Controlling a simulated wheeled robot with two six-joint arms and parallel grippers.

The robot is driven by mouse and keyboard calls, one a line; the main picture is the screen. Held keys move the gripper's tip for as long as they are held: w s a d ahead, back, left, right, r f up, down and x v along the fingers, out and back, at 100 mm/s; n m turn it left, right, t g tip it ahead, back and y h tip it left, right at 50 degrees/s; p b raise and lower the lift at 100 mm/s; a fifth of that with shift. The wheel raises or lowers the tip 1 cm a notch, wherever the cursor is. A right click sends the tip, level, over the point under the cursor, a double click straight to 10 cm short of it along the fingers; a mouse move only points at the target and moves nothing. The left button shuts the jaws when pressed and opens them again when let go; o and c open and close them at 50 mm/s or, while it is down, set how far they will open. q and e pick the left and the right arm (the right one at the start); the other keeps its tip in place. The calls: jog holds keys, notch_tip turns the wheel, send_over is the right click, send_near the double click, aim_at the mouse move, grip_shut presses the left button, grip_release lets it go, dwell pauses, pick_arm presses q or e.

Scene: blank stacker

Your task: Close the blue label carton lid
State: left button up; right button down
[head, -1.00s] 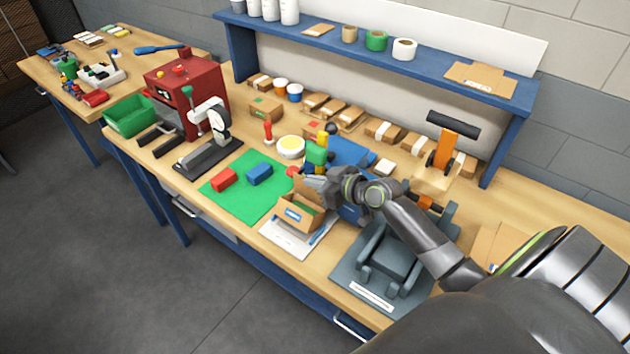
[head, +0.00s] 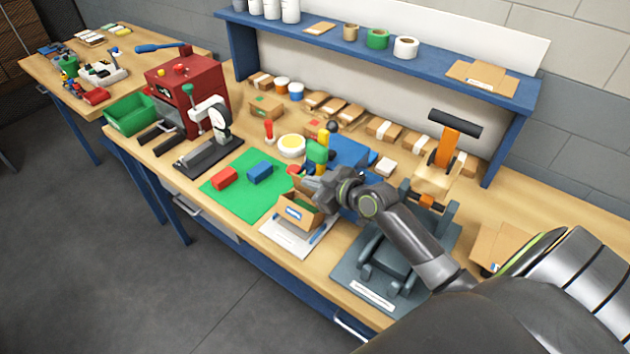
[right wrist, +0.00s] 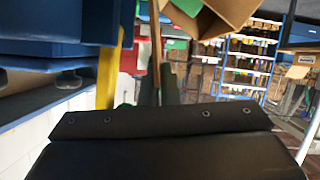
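The blue label carton (head: 293,213) is a small brown box with a blue label on its front face. It stands on a white sheet (head: 272,235) beside the green mat. Its top is open, with green showing inside, and a flap stands up at its back. My right gripper (head: 308,186) is at the back upper edge of the carton, next to that flap. In the right wrist view, a thin brown panel (right wrist: 155,45) stands upright between the dark fingers, and brown carton board (right wrist: 222,14) shows above. Whether the fingers press on the panel is unclear. My left gripper is out of view.
A green mat (head: 222,200) with red and blue blocks lies left of the carton. A blue bin (head: 350,152) and a green-and-yellow stacked figure (head: 317,153) stand behind. A grey fixture (head: 385,265) is to the right, under my right arm.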

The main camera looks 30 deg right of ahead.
jog(key=shift+s+a+f+n+t+h+b, duration=0.1)
jog(key=shift+s+a+n+t+h+b, duration=0.2)
jog(key=shift+a+n+h+b, duration=0.4)
jog(key=shift+s+a+f+n+t+h+b, duration=0.1)
jog(key=shift+s+a+n+t+h+b, duration=0.3)
jog(key=shift+a+n, duration=0.5)
jog(key=c, duration=1.6)
grip_release()
jog(key=shift+o, duration=0.2)
jog(key=b+v, duration=0.2)
jog(key=v, duration=1.5)
jog(key=shift+d+r, duration=0.15)
jog(key=shift+d, duration=0.05)
